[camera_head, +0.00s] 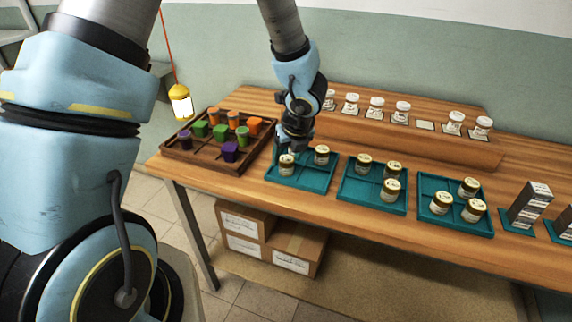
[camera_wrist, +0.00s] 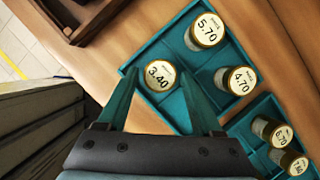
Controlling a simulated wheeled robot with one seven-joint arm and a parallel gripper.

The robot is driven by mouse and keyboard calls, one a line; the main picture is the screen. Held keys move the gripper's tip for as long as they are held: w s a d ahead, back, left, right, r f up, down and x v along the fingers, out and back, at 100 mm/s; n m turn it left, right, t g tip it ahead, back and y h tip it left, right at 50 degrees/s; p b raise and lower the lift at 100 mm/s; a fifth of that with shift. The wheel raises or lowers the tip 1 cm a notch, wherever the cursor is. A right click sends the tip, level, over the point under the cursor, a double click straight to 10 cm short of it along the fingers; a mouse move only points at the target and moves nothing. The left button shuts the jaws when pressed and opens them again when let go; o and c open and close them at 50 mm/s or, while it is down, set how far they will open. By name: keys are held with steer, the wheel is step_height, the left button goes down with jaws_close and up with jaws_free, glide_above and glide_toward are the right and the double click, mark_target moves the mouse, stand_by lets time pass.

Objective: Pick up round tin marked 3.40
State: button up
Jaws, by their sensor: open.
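The round tin marked 3.40 (camera_wrist: 159,75) has a cream label and a gold rim. It sits in a corner compartment of a teal tray (camera_wrist: 181,45). In the wrist view my gripper (camera_wrist: 165,84) is open, with its two teal fingers on either side of the tin; I cannot tell whether they touch it. Two other tins share that tray, marked 5.70 (camera_wrist: 207,30) and 4.70 (camera_wrist: 236,80). In the head view my gripper (camera_head: 290,146) is over the left teal tray (camera_head: 300,183), just above a tin (camera_head: 286,164) at its left.
A dark wooden tray (camera_head: 180,154) with coloured pots stands left of the teal tray. More teal trays with tins stand to the right, one in the middle (camera_head: 360,192) and one beyond (camera_head: 452,224). A raised wooden shelf (camera_head: 420,143) with white jars runs behind.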

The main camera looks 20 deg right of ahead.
steer(key=shift+x, duration=1.2)
jaws_close()
